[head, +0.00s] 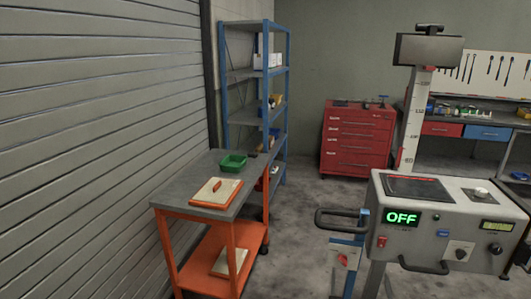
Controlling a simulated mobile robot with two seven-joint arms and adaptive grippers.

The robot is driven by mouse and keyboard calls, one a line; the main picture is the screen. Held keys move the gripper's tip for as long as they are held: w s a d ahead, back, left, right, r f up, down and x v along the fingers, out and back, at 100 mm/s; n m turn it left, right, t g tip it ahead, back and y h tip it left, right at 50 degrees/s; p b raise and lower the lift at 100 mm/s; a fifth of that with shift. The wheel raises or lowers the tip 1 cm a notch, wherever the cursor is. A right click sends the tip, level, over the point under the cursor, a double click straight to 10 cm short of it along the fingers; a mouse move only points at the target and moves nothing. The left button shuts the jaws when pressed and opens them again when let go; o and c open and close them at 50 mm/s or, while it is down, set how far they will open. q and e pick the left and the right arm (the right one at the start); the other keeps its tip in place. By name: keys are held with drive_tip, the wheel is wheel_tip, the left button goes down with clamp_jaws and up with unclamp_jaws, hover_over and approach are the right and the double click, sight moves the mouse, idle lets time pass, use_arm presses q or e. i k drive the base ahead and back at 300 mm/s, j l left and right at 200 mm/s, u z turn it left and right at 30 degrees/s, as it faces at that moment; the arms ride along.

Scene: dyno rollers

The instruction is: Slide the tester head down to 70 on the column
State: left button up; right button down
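A pale upright column (410,125) with scale marks stands at the right. Its numbers are too small to read. A grey box (408,243) sits in front of the column's lower part and hides it. It looks like the tester head, but I cannot be sure. Its front has a lit green "OFF" display (402,217), knobs and a dark front handle (424,267). A black loop handle (338,219) sticks out to its left, above a blue and white bracket (345,248). A dark wide panel (429,49) tops the column. Neither gripper is in view.
An orange cart (190,228) with a green bin (233,162) stands left of centre, beside a grey shutter (100,110). Blue shelves (254,76), a red tool chest (357,140) and a workbench (465,118) stand behind.

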sight(467, 220)
drive_tip(key=z, duration=1.4)
